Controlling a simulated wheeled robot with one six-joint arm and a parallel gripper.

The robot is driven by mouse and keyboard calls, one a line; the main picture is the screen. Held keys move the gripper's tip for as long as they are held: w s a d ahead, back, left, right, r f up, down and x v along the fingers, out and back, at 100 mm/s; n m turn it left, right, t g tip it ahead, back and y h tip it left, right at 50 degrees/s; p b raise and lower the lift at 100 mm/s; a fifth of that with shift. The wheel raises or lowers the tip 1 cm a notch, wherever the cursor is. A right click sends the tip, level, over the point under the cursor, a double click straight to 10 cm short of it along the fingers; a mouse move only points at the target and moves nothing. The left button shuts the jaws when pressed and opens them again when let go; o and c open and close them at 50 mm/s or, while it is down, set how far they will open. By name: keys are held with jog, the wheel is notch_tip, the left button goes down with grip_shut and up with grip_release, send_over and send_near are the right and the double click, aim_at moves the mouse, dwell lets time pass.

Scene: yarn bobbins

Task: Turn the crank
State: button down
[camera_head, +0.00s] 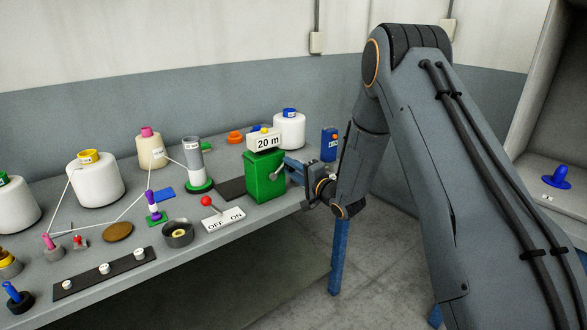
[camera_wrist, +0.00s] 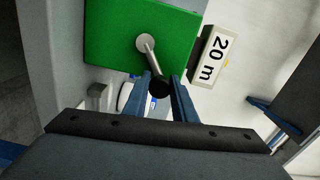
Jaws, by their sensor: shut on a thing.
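The crank (camera_wrist: 147,44) is a grey metal arm on the side of a green box (camera_wrist: 115,30), with a dark knob (camera_wrist: 160,84) at its end. In the head view the green box (camera_head: 262,184) stands near the right end of the table, and the crank arm (camera_head: 279,173) shows on its right face. A "20 m" sign (camera_head: 264,141) sits on top of the box. My gripper (camera_wrist: 165,90) is shut on the crank's knob, with one finger on each side. In the head view my gripper (camera_head: 290,168) reaches in from the right, and the knob is hidden there.
A lever with a red ball (camera_head: 206,201) on an "OFF ON" plate (camera_head: 222,219) stands left of the box. A white bobbin (camera_head: 290,132) and a blue box (camera_head: 329,145) stand behind. Several bobbins and small parts fill the left of the table (camera_head: 185,258).

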jog(key=c, duration=1.5)
grip_release()
jog(key=shift+o, duration=0.2)
jog(key=b+v, duration=0.1)
jog(key=v, duration=0.6)
jog(key=shift+s+d+b, duration=0.2)
jog(key=shift+s+b, duration=0.15)
